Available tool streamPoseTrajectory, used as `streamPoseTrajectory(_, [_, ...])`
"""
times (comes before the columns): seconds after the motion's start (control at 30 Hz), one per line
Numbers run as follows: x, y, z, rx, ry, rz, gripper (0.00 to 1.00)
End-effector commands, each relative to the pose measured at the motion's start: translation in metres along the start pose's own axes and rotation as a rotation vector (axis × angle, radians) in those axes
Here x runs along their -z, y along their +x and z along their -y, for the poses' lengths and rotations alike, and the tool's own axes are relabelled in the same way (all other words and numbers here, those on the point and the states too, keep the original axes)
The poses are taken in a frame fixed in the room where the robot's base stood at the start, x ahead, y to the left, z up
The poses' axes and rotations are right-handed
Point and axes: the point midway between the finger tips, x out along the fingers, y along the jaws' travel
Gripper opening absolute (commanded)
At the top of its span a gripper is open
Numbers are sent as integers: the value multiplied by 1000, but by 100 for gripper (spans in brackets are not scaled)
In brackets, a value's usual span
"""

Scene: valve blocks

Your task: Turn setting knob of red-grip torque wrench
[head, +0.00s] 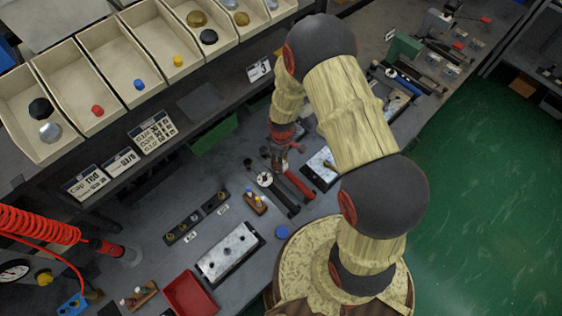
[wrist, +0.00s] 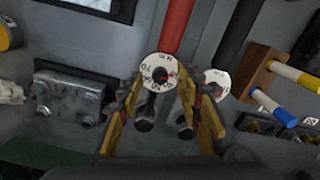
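The red-grip torque wrench (head: 299,186) lies on the grey bench in the head view. In the wrist view its red grip (wrist: 177,25) runs up from a white numbered setting dial (wrist: 160,72). My gripper (wrist: 162,88) points down over it. Its yellow-edged fingers are apart, with the tips on either side of the dial. I cannot tell whether they touch it. A black-grip wrench lies beside it, its white dial (wrist: 217,83) just outside the right finger. Two dark cylindrical parts (wrist: 145,112) show between the fingers. In the head view my gripper (head: 279,158) partly hides the red wrench's dial end.
A wooden block with yellow and blue handled tools (head: 254,202) stands close by. A metal block with bolts (wrist: 68,95) lies left in the wrist view. A white valve plate (head: 230,253), a red tray (head: 190,294) and a blue cap (head: 282,232) are nearer. Parts bins (head: 110,60) line the back.

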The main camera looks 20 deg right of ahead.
Motion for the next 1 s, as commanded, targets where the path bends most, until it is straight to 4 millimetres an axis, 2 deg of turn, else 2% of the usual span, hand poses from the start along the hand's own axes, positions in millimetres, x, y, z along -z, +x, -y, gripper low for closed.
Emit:
streamPoseTrajectory(0.13, [1, 9, -1, -1, 0, -1, 35])
streamPoseTrajectory(0.4, [1, 10, 0, -1, 0, -1, 35])
streamPoseTrajectory(1.0, [0, 10, 0, -1, 0, -1, 1])
